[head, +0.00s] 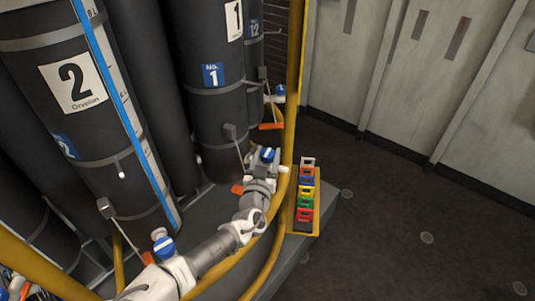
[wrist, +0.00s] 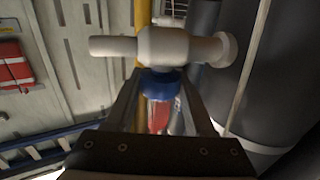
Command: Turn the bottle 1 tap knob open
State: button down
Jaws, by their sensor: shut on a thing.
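Bottle 1 (head: 207,115) is a tall black cylinder with a blue "No. 1" label, left of centre in the head view. Its white tap (wrist: 165,46) lies across the top middle of the wrist view. The blue tap knob (wrist: 161,82) sits just under the tap body; it also shows in the head view (head: 267,154). My gripper (wrist: 160,92) is shut on the blue knob, one finger on each side. In the head view my gripper (head: 262,170) is at the tap, beside the yellow rail. The knob's lower part is partly hidden by my gripper.
Bottle 2 (head: 85,135) stands at left; its blue-knobbed tap (head: 163,246) is close to my arm. A curved yellow rail (head: 294,85) runs beside my gripper. Coloured small crates (head: 306,190) stand in a stack right of it. The dark floor (head: 400,220) at right is clear.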

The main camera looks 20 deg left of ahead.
jog(key=shift+r+n+y, duration=0.15)
jog(key=shift+n+y, duration=0.15)
jog(key=shift+y, duration=0.2)
jog(key=shift+w+d+n+g+y+p, duration=0.15)
jog(key=shift+n+g+y+p, duration=0.15)
jog(key=shift+n+y+p, duration=0.7)
jog(key=n+g+y+b, duration=0.1)
jog(key=y, duration=0.1)
jog(key=n+g+y+b, duration=0.1)
jog(key=y, duration=0.2)
jog(key=shift+n, duration=0.3)
jog(key=n+g+y+b, duration=0.6)
jog(key=g+b, duration=0.1)
jog(key=shift+w+n+y+b, duration=0.1)
jog(key=shift+n+y+b, duration=0.2)
jog(key=shift+y+b, duration=0.1)
jog(key=n+g+b, duration=0.1)
jog(key=n+g, duration=0.1)
jog(key=g, duration=0.1)
jog(key=n+g+y+b, duration=0.1)
jog(key=g, duration=0.1)
jog(key=shift+n+g, duration=0.4)
jog(key=shift+n+g+y+b, duration=0.3)
jog(key=shift+n+g+b, duration=0.25)
jog(key=shift+n+g, duration=0.85)
jog(key=shift+g, duration=0.7)
jog(key=shift+s+a, duration=0.2)
